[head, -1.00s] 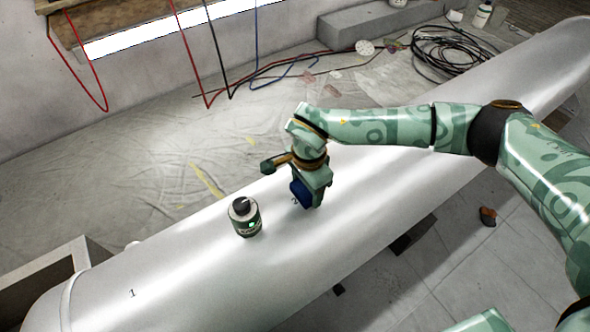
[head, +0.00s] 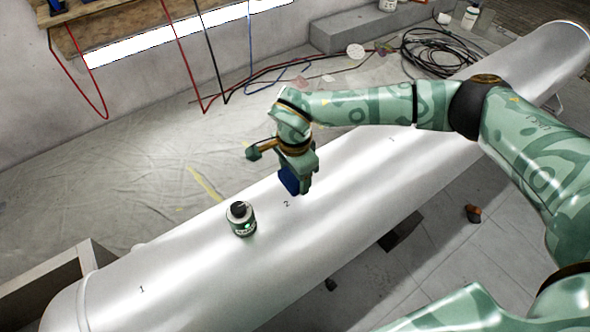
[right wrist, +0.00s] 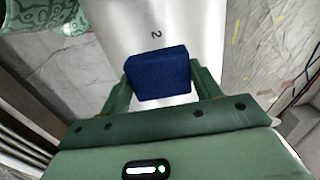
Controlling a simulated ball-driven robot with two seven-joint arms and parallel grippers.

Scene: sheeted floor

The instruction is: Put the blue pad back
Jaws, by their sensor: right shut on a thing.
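The blue pad (head: 289,180) is a small dark blue block. My right gripper (head: 297,186) is shut on it, over the silver cylinder (head: 180,265) near the mark "2". In the right wrist view the pad (right wrist: 158,75) sits between the two green fingers of my right gripper (right wrist: 160,88), with the "2" on the metal beyond it. I cannot tell whether the pad touches the metal. My left gripper is not in view.
A small round device with a black knob (head: 241,219) stands on the cylinder, left of my right gripper. A wooden shelf (head: 130,38) with hanging cables is at the upper left. Coiled black cable (head: 440,52) lies on the floor behind.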

